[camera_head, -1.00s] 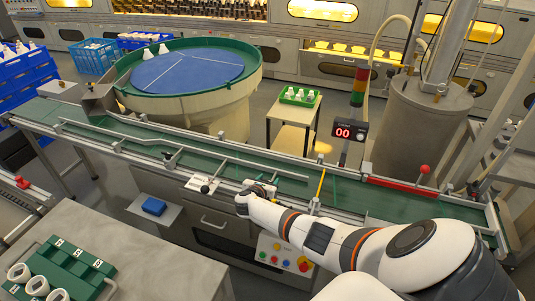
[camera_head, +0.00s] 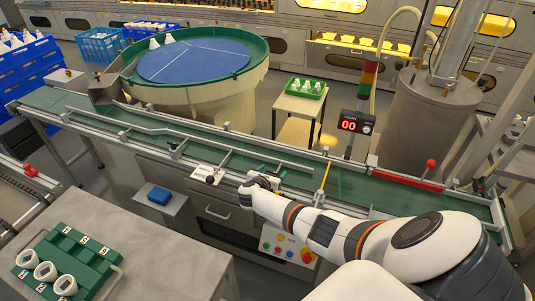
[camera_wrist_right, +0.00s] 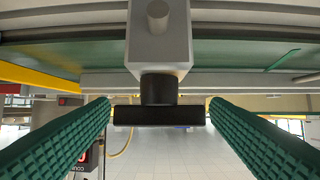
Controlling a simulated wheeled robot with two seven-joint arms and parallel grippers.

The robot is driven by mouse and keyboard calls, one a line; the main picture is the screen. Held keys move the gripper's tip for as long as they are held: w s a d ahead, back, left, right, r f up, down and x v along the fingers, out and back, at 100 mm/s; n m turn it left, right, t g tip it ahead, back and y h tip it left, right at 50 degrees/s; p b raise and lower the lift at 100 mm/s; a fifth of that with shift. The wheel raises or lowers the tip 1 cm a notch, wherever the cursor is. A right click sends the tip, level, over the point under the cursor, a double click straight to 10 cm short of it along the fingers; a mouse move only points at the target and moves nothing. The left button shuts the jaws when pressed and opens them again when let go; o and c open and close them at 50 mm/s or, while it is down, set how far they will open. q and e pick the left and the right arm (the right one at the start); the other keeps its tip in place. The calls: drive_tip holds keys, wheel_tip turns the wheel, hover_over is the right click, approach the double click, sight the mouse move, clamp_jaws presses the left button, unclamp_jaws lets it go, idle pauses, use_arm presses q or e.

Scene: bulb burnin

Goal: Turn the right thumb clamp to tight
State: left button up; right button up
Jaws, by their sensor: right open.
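The right thumb clamp shows close in the right wrist view as a grey block (camera_wrist_right: 160,40) with a dark stem and a wide black thumb bar (camera_wrist_right: 160,116). The bar lies level across the picture. My right gripper (camera_wrist_right: 160,104) is open, with one green ribbed finger on each side of the bar and a visible gap to both. In the head view my right gripper (camera_head: 272,173) is at the front rail of the conveyor, and hides most of the right clamp there. My left gripper is not in view.
Another clamp (camera_head: 207,174) sits on the front rail to the left. The green conveyor (camera_head: 400,193) runs behind my gripper, with a guide rail and a yellow bar (camera_head: 326,177). A button panel (camera_head: 287,247) is below. A grey table (camera_head: 150,245) stands at front left.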

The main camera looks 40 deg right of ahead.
drive_tip(key=p+v, duration=0.1)
drive_tip(key=v, duration=1)
drive_tip(key=shift+p, duration=0.4)
drive_tip(key=shift+s+a+r, duration=0.1)
drive_tip(key=shift+r, duration=0.05)
